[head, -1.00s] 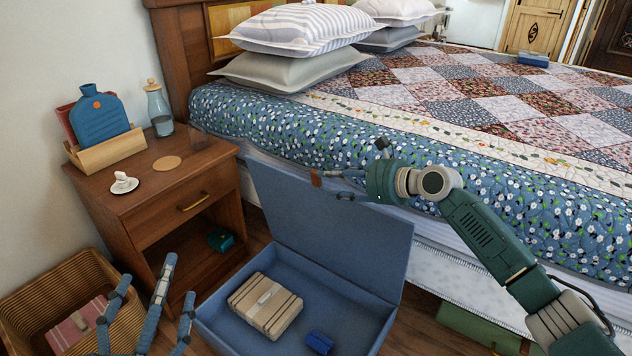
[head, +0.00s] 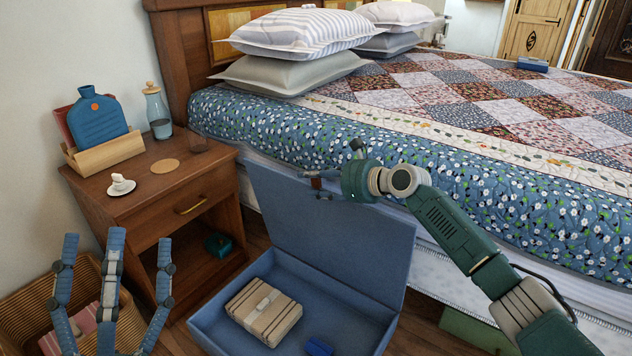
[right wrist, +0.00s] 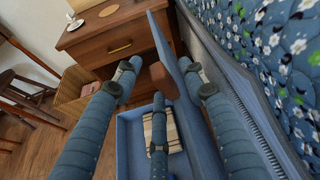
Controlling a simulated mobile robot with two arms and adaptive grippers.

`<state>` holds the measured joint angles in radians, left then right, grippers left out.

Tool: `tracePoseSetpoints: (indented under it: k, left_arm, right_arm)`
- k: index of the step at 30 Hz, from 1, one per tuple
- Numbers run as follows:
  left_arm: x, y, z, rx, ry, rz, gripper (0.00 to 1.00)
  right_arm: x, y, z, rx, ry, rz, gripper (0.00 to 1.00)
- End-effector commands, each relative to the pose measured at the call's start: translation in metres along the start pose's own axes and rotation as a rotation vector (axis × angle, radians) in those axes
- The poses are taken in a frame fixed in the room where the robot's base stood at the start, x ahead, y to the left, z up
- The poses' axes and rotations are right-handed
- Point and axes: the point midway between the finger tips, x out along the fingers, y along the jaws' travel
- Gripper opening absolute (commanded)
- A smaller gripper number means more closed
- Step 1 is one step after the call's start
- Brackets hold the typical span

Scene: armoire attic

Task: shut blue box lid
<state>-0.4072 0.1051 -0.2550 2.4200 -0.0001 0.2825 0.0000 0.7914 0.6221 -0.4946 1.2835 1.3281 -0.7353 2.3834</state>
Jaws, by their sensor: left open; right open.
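The blue box (head: 208,330) stands on the floor between nightstand and bed, its lid (head: 325,235) raised steeply on the bed side. A folded striped cloth (head: 264,311) and a small blue item (head: 319,347) lie inside. My right gripper (head: 318,183) is open at the lid's top edge, by a brown tab. In the right wrist view its spread fingers (right wrist: 160,95) surround the lid (right wrist: 193,92), with fingers on both sides; contact is unclear. The box (right wrist: 130,130) shows below. My left gripper (head: 112,255) is open and empty at the lower left, over the basket.
The wooden nightstand (head: 150,215) stands left of the box, holding a cup, a bottle and a blue hot-water bottle. A wicker basket (head: 25,300) is at the lower left. The bed (head: 450,140) closes off the lid's back side. A green case (head: 475,330) lies under the bed.

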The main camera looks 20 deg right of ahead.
Motion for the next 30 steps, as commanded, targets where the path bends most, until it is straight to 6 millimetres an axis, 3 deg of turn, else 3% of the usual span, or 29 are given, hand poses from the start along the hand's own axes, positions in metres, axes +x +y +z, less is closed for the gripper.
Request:
tracePoseSetpoints:
  k: [3, 9, 10, 20, 26, 30]
  left_arm:
    - [0.0, 0.0, 0.0, 0.0, -0.001, 0.0, 0.85]
    - [0.0, 0.0, 0.0, 0.0, -0.002, 0.0, 0.85]
    - [0.0, 0.0, 0.001, 0.0, -0.002, 0.0, 0.85]
    - [0.001, -0.001, 0.005, 0.001, -0.027, -0.001, 0.85]
    - [-0.003, -0.005, 0.044, 0.008, -0.205, -0.009, 0.85]
    - [-0.017, -0.011, 0.086, 0.016, -0.409, -0.019, 0.85]
  right_arm:
    - [0.0, 0.0, 0.0, 0.0, 0.0, 0.0, 0.42]
    - [0.0, 0.0, 0.0, 0.001, 0.0, 0.0, 0.02]
    - [0.0, 0.0, 0.0, 0.0, 0.0, 0.0, 0.0]
    - [0.0, 0.001, 0.0, -0.002, 0.001, -0.001, 0.0]
    - [-0.001, 0.008, 0.001, -0.013, 0.0, -0.004, 0.0]
    - [-0.001, 0.015, 0.001, -0.026, 0.002, -0.009, 0.0]
